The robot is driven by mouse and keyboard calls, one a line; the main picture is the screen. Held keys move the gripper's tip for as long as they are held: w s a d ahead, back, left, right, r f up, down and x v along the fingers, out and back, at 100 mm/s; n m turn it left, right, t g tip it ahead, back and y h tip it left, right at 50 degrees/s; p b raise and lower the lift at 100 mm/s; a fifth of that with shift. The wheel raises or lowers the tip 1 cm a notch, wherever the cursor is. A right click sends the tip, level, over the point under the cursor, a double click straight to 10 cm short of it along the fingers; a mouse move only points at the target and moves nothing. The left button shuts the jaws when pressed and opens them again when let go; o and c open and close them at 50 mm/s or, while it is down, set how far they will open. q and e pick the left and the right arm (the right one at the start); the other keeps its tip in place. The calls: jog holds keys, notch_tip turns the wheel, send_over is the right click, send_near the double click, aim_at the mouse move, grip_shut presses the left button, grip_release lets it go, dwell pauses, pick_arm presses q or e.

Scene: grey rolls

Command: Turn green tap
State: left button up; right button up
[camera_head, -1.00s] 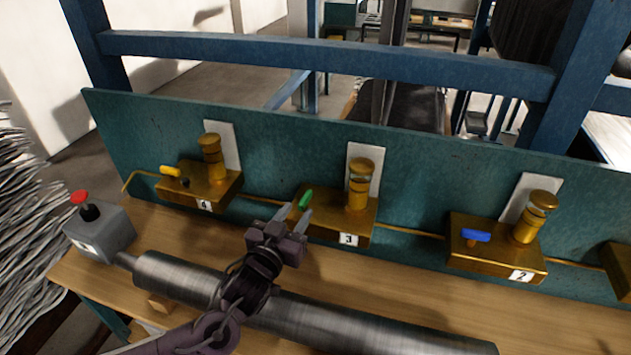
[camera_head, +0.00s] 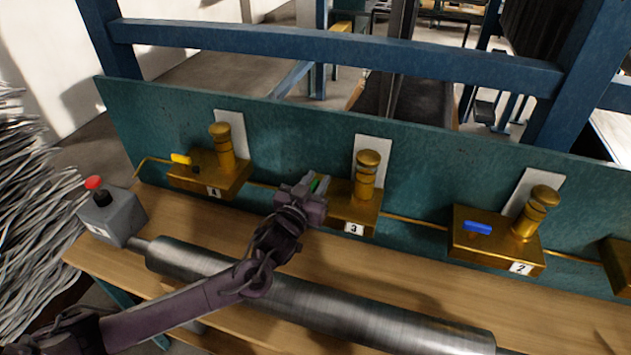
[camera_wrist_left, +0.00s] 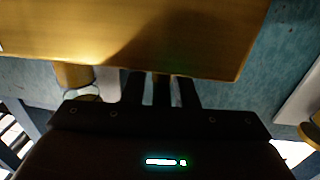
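The green tap (camera_head: 315,184) sits at the left side of the brass block marked 3 (camera_head: 352,212), mostly covered by my gripper. My left gripper (camera_head: 317,183) is over it, with a finger on each side of the green handle. In the left wrist view, the two dark fingers (camera_wrist_left: 160,88) stand apart in front of the brass block (camera_wrist_left: 150,35). A dark bar shows between them with gaps on both sides; I cannot tell if it is the handle. Contact with the tap is not clear. My right gripper is not in view.
A yellow tap (camera_head: 181,158) is on block 4 at the left, and a blue tap (camera_head: 477,227) on block 2 at the right. A steel roll (camera_head: 350,312) lies along the bench front. A red button box (camera_head: 111,214) stands at left. A green panel (camera_head: 290,145) rises behind.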

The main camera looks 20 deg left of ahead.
pick_arm(q)
grip_shut()
jog(key=shift+m+h, duration=0.4)
jog(key=shift+h, duration=0.2)
jog(key=m+g+h+b, duration=0.1)
jog(key=m+h, duration=0.1)
jog(key=h, duration=0.1)
jog(key=shift+d, duration=0.1)
jog(key=m+g+h, duration=0.1)
jog(key=h, duration=0.1)
jog(key=m+g+h+b, duration=0.1)
jog(key=shift+d+f+m+h+b, duration=0.2)
jog(key=shift+m+h+b, duration=0.1)
jog(key=shift+m+h, duration=0.1)
jog(key=m+g+h+b, duration=0.2)
jog(key=m+g+b, duration=0.1)
jog(key=g+b, duration=0.1)
jog(key=s+m+g+h+b, duration=0.1)
jog(key=m+g+h+b, duration=0.2)
jog(key=b, duration=0.4)
jog(key=d+m+g+h+b, duration=0.1)
jog(key=m+g+h+b, duration=0.1)
jog(key=g+b, duration=0.4)
jog(key=shift+s+m, duration=0.25)
jog(key=shift+m, duration=0.65)
jog(key=shift+s+r+m+g+b, duration=0.15)
jog(key=shift+m+g+b, duration=0.35)
jog(key=shift+g+b, duration=0.55)
jog(key=shift+a+r, duration=0.1)
jog(key=shift+r, duration=0.05)
